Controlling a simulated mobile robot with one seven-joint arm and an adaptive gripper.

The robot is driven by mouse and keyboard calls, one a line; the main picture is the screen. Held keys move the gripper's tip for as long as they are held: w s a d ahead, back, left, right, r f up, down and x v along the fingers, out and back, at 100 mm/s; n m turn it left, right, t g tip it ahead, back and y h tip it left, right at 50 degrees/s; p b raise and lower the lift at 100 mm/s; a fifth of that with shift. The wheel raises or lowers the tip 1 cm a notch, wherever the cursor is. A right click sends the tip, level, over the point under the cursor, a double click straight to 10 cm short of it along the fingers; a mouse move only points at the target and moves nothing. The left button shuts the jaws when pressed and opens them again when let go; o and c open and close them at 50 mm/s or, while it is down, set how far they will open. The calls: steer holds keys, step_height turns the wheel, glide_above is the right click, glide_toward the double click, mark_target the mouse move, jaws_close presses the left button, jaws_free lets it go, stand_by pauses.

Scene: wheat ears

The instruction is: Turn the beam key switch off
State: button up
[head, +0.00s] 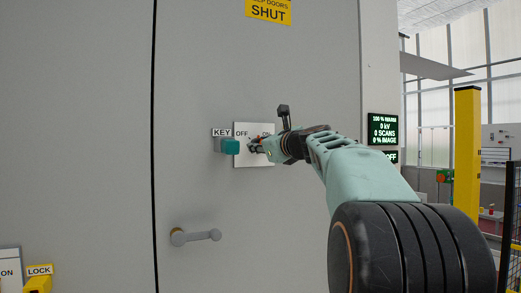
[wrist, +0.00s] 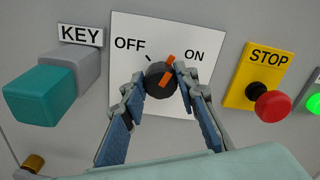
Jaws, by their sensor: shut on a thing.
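The beam key switch is a dark round knob (wrist: 156,80) with an orange pointer bar (wrist: 168,62). It sits on a white plate (wrist: 125,30) marked OFF at left and ON at right. The bar's upper end leans right, towards ON; a short black mark shows on the OFF side. My gripper (wrist: 160,73) is shut on the knob, with one blue-padded finger on each side of it. In the head view my gripper (head: 256,146) is at the white plate (head: 239,160) and hides much of it, including the knob.
Left of the plate is a teal block (wrist: 45,95) on a grey box labelled KEY. Right of it is a red STOP button (wrist: 273,106) on a yellow plate, then a green light (wrist: 314,103). A door handle (head: 196,236) juts out below. A dark display (head: 382,129) hangs at right.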

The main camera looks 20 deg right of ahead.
steer(key=n+b, duration=0.1)
steer(key=n, duration=0.2)
steer(key=n+b, duration=0.2)
steer(key=n, duration=0.1)
steer(key=shift+a+f, duration=0.1)
steer(key=shift+f, duration=0.1)
steer(key=shift+c, duration=0.2)
steer(key=n+b, duration=0.3)
steer(key=n, duration=0.3)
steer(key=shift+n, duration=0.4)
steer(key=shift+o, duration=0.2)
steer(key=o, duration=1.1)
steer(key=shift+s, duration=0.1)
steer(key=s, duration=1.1)
steer(key=shift+s+d, duration=0.2)
steer(key=shift+s, duration=0.2)
